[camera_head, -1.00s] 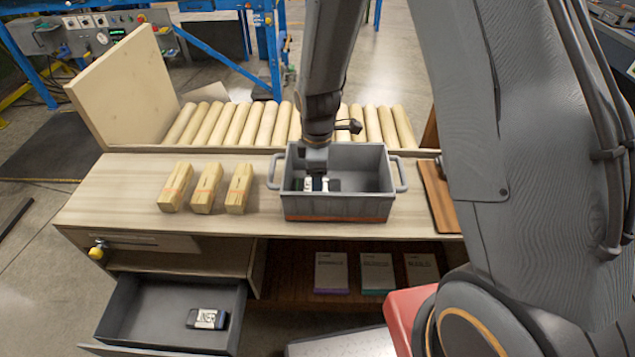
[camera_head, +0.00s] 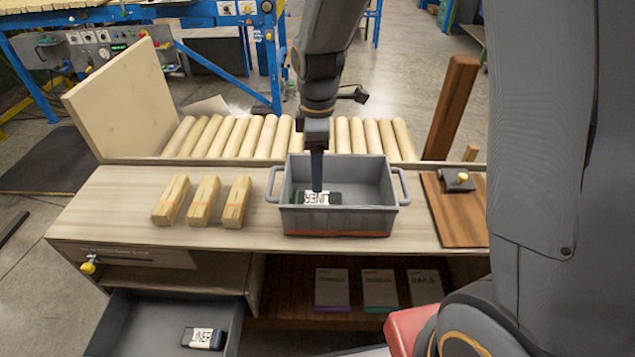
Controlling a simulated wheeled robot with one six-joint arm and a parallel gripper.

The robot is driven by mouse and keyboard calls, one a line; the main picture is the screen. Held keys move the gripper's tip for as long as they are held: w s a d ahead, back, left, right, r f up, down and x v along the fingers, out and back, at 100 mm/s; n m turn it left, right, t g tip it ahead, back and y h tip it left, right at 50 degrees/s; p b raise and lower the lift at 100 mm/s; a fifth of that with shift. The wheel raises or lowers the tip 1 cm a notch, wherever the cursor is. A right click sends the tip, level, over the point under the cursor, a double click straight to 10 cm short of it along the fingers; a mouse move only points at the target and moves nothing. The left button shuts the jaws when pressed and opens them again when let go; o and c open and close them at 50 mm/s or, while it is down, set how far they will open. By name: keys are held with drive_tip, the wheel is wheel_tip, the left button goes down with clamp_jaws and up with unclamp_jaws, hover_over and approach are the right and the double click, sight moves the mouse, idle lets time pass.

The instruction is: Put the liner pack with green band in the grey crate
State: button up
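The grey crate (camera_head: 345,221) stands on the bench top, with a handle at each end. A liner pack (camera_head: 322,198) with a white label and dark ends lies inside it, towards the left; its left end looks dark green. My gripper (camera_head: 317,186) points straight down into the crate, its fingertips at or just above this pack. The fingers are seen edge-on, so their opening and any contact are unclear. A second liner pack (camera_head: 203,338), white-labelled with a dark end, lies in the open drawer (camera_head: 140,325); its band colour is unclear.
Three wooden blocks (camera_head: 203,200) stand left of the crate. Wooden rollers (camera_head: 240,137) run behind it. A brown board (camera_head: 452,215) with a dark tool (camera_head: 458,180) lies to the right. Several labelled packs (camera_head: 380,288) sit on the shelf below.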

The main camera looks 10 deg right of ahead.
drive_tip(key=s+d+r+m+t, duration=0.1)
drive_tip(key=s+d+r+m, duration=0.2)
drive_tip(key=s+d+m, duration=0.6)
drive_tip(key=s+m, duration=0.3)
drive_tip(key=m, duration=0.3)
drive_tip(key=shift+d+m, duration=0.4)
